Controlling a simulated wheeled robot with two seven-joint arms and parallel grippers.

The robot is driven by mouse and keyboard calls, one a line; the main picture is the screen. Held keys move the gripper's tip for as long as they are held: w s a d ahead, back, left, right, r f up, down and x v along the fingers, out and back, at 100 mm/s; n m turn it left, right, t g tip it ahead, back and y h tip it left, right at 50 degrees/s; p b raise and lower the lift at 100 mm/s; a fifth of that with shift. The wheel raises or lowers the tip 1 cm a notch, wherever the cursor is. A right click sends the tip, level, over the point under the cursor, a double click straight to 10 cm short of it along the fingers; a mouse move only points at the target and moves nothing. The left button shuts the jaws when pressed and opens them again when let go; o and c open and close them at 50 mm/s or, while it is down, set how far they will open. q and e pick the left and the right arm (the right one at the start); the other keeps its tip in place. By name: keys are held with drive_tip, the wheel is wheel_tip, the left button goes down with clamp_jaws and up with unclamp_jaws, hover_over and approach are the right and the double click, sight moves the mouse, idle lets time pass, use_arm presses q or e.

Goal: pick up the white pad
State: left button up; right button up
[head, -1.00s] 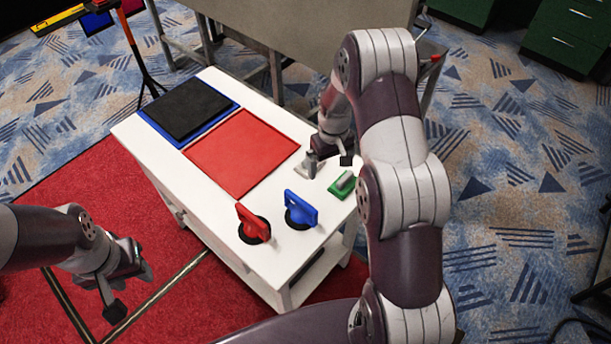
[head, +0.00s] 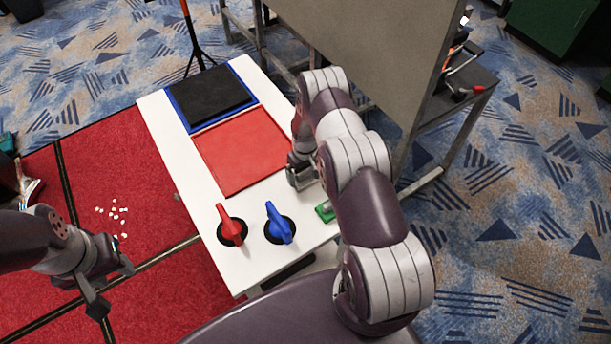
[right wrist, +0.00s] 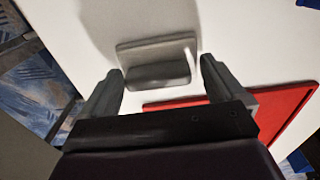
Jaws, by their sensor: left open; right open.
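The white pad (right wrist: 180,45) shows in the right wrist view as a pale plate with a grey block-shaped grip (right wrist: 158,76) on it, lying on the white table. My right gripper (right wrist: 160,84) is open, with one finger at each side of the grip; I cannot tell whether they touch it. In the head view my right gripper (head: 301,178) is low over the table's right part and its arm hides much there, so I cannot make out the pad. My left gripper (head: 112,284) is open and empty over the red carpet, left of the table.
The white table (head: 175,155) bears a black pad (head: 208,92) on a blue mat, a red mat (head: 243,150), red (head: 231,226) and blue (head: 279,224) handles on dark discs, and a green pad (head: 324,212) beside my right arm. A large grey panel (head: 385,70) stands behind.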

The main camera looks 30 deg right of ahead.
sight(305, 175)
drive_tip(key=shift+s+f, duration=0.3)
drive_tip(key=c, duration=0.7)
drive_tip(key=shift+c, duration=0.2)
drive_tip(key=shift+s+f, duration=0.1)
drive_tip(key=shift+r+b, duration=0.3)
drive_tip(key=shift+r, duration=0.05)
drive_tip(key=c, duration=0.3)
drive_tip(key=shift+w+d+r+b, duration=0.1)
drive_tip(key=shift+w+r+b, duration=0.15)
drive_tip(key=shift+r, duration=0.35)
drive_tip(key=shift+w+r+b, duration=0.15)
drive_tip(key=shift+r+b, duration=0.1)
drive_tip(key=shift+r, duration=0.35)
drive_tip(key=shift+s+a+r, duration=0.4)
drive_tip(key=shift+s+r, duration=0.1)
drive_tip(key=shift+r, duration=0.25)
drive_tip(key=s+a+r, duration=0.2)
drive_tip(key=s+a+r+b, duration=0.1)
drive_tip(key=s+a+r, duration=0.1)
drive_tip(key=s, duration=0.1)
drive_tip(key=s+a+r+b, duration=0.1)
drive_tip(key=s+a+r, duration=0.1)
drive_tip(key=s+a, duration=0.1)
drive_tip(key=shift+r, duration=0.35)
